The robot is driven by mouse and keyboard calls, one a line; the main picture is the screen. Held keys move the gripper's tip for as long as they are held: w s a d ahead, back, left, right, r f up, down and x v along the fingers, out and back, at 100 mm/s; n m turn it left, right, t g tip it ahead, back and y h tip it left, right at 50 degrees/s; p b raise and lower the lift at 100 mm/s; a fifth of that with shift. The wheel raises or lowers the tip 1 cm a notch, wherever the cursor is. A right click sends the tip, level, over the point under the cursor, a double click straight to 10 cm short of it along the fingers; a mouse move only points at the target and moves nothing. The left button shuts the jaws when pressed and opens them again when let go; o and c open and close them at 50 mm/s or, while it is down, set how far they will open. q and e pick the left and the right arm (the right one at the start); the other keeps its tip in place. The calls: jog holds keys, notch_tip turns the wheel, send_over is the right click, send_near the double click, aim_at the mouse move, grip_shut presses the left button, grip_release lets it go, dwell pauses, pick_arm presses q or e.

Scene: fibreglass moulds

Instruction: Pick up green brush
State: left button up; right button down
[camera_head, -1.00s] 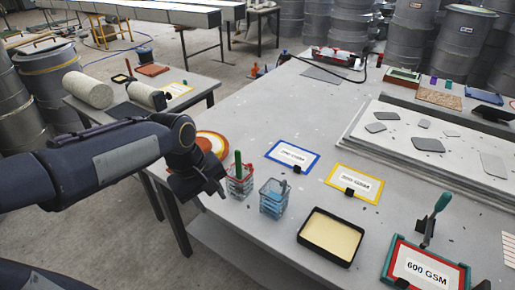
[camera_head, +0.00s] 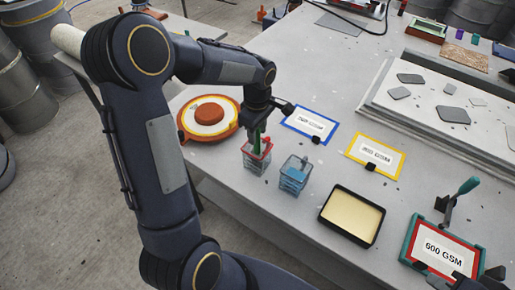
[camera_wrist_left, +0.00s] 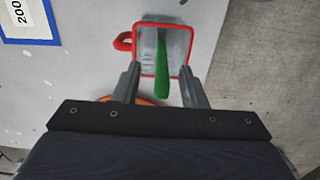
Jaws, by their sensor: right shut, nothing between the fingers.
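The green brush (camera_head: 257,141) stands upright in a clear red-rimmed cup (camera_head: 257,164) at the table's near-left edge. In the left wrist view its green handle (camera_wrist_left: 162,72) rises from the red-rimmed cup (camera_wrist_left: 141,50) toward me. My left gripper (camera_head: 258,126) points down at the handle's top. In the left wrist view my left gripper's fingers (camera_wrist_left: 160,88) are spread, with the handle's end between them and a gap on both sides. The brush's bristle end is hidden in the cup. My right gripper (camera_head: 492,273) shows only partly at the lower right, shut and empty.
A clear blue-tinted cup (camera_head: 294,174) stands just right of the red-rimmed one. An orange-and-white round mould (camera_head: 186,122) lies to the left. A black tray (camera_head: 352,216), a blue-framed card (camera_head: 310,124) and a red-framed 600 GSM card (camera_head: 442,250) lie to the right.

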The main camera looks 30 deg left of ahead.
aim_at(257, 148)
pick_arm(q)
jog(key=shift+f, duration=1.3)
jog(key=shift+s, duration=0.1)
grip_shut()
jog(key=shift+r, duration=0.1)
